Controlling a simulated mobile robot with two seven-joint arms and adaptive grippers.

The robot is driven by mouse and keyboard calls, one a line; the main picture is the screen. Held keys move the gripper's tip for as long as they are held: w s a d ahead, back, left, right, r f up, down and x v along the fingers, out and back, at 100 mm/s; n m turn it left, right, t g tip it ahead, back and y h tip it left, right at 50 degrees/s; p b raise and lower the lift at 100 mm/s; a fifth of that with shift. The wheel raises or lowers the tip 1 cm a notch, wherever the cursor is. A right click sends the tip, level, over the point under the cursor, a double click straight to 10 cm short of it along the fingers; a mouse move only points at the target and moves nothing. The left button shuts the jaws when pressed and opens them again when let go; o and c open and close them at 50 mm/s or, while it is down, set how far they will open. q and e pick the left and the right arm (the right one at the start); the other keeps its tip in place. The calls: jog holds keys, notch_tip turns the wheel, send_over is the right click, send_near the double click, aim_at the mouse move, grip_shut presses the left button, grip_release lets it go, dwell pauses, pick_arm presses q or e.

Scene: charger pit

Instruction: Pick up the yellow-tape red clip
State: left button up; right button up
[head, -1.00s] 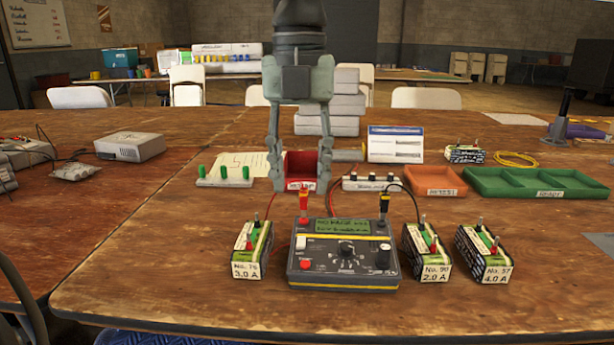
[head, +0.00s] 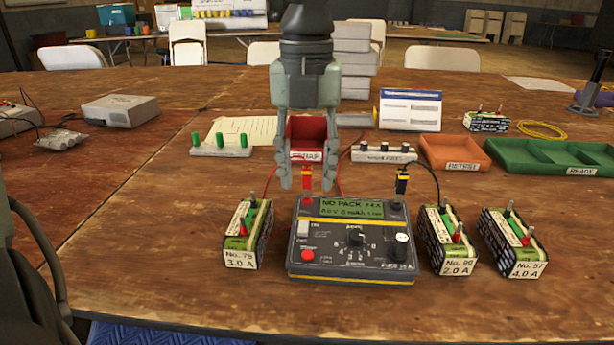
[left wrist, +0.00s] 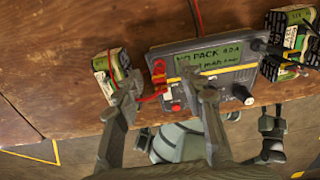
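The red clip (head: 307,180) stands upright at the back left of the charger (head: 352,240), with a red lead. A small yellow patch shows on it in the left wrist view (left wrist: 158,72); the tape is hard to make out in the head view. My left gripper (head: 306,184) is open and points down, one finger on either side of the clip in the head view. In the left wrist view its fingers (left wrist: 163,95) are wide apart with the clip between and just beyond them. I cannot tell any contact.
A black clip (head: 402,182) stands at the charger's back right. Behind are a red bin (head: 306,135), an orange tray (head: 450,152) and a green tray (head: 550,155).

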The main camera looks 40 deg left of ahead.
aim_at(307, 166)
pick_arm(q)
jog(key=shift+f, duration=0.45)
pick_arm(e)
jog(key=shift+w+a, duration=0.1)
pick_arm(q)
jog(key=shift+c, duration=0.3)
grip_shut()
jog(key=shift+r, duration=0.45)
notch_tip(307, 166, up, 17)
jog(key=p, duration=0.1)
jog(key=shift+p, duration=0.4)
pick_arm(e)
jog(key=s+d+f+m+g+h, duration=0.1)
jog(key=s+d+f+g, duration=0.1)
jog(key=s+d+g, duration=0.2)
jog(key=s+d, duration=0.1)
jog(key=s, duration=0.2)
jog(key=shift+s+d+f+h, duration=0.25)
jog(key=shift+s+d+h, duration=0.05)
jog(key=shift+d+h, duration=0.1)
